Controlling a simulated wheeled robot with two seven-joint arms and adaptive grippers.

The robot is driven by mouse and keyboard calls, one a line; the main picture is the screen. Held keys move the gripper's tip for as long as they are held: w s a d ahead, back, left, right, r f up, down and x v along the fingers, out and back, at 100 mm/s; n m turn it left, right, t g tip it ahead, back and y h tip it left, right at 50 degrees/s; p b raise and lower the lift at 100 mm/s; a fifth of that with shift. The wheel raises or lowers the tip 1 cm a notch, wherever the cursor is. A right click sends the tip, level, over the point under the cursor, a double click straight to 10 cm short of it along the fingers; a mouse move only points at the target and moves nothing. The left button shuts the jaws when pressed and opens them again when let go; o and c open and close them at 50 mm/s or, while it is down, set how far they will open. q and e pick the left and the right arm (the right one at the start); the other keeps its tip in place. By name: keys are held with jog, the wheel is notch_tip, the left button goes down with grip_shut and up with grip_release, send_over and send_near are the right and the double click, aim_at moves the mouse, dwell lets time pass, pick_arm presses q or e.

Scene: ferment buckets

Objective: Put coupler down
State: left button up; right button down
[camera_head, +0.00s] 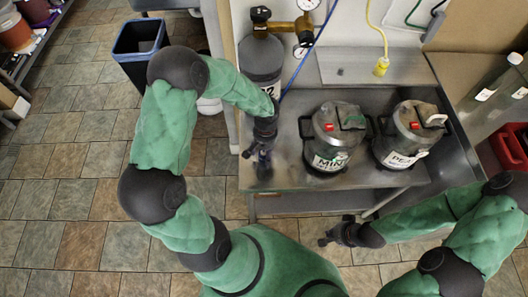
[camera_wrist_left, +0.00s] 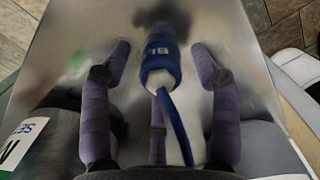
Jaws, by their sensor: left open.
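The blue coupler (camera_wrist_left: 165,58), with white lettering and a pale end, is in the left wrist view. It appears to be on or just above the steel bench top. A blue hose (camera_wrist_left: 175,125) runs from its pale end toward my wrist. My left gripper (camera_wrist_left: 165,75) is open, its purple fingers spread on both sides of the coupler with visible gaps. In the head view my left gripper (camera_head: 262,160) is low over the bench's left part and hides most of the coupler. My right gripper (camera_head: 335,232) is before the bench's front edge; its jaw state is unclear.
Two steel kegs, one labelled MIN (camera_head: 332,138) and one labelled PE (camera_head: 408,135), stand on the bench (camera_head: 285,182) right of my left gripper. A grey gas cylinder (camera_head: 262,60) with gauges (camera_head: 306,28) stands behind. A bin (camera_head: 138,45) is on the floor at left.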

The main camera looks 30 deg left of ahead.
pick_arm(q)
notch_tip(320, 180, up, 12)
jog(key=w+p, duration=0.1)
jog(key=p, duration=0.3)
jog(key=shift+p, duration=0.35)
pick_arm(e)
notch_tip(320, 180, up, 5)
jog(key=shift+f, duration=0.1)
pick_arm(q)
jog(key=shift+r, duration=0.1)
